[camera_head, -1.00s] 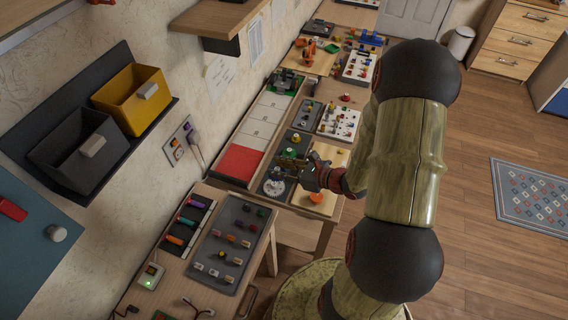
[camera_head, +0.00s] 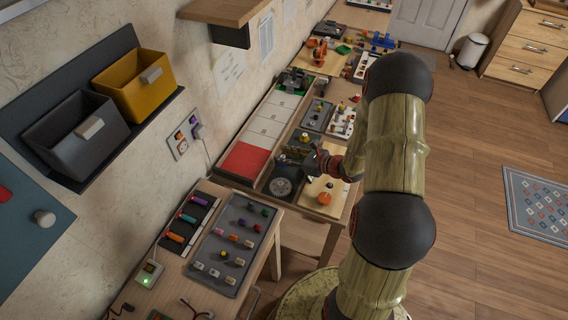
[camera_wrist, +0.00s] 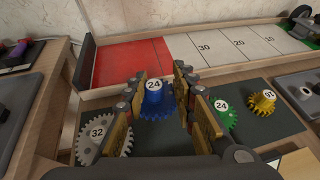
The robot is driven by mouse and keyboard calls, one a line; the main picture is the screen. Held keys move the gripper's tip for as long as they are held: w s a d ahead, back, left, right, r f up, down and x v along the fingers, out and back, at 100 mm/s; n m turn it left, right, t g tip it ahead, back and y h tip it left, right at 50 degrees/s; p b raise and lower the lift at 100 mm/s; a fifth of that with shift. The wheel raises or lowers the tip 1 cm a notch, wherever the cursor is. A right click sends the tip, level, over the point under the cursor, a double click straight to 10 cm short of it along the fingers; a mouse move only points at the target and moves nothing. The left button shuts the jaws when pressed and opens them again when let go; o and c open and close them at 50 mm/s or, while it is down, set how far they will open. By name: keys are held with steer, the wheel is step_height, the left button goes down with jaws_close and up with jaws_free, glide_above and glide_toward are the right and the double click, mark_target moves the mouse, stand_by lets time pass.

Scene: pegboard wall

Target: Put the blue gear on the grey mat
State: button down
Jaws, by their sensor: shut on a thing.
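In the wrist view, the blue gear (camera_wrist: 157,102), labelled 24, is between the two fingers of my gripper (camera_wrist: 157,92). My gripper is shut on it. Its lower edge is near the dark grey mat (camera_wrist: 262,128); I cannot tell whether it touches. A pale grey gear (camera_wrist: 104,138) labelled 32 is left of the fingers. A green gear (camera_wrist: 224,115) and a yellow gear (camera_wrist: 262,102) are to the right.
A long tray with a red section (camera_wrist: 127,62) and white numbered sections (camera_wrist: 212,48) runs behind the mat. A wooden board (camera_head: 330,193) lies right of the mat. Dark trays of parts (camera_wrist: 18,92) stand to the left in the wrist view.

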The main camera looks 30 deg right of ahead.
steer(key=shift+w+d+f, duration=0.1)
steer(key=shift+w+f, duration=0.25)
steer(key=shift+f, duration=0.05)
steer(key=shift+w+f+b, duration=0.15)
steer(key=shift+f+b, duration=0.7)
steer(key=shift+f, duration=0.8)
steer(key=shift+f, duration=0.2)
steer(key=c, duration=1.5)
jaws_free()
steer(key=shift+o, duration=0.2)
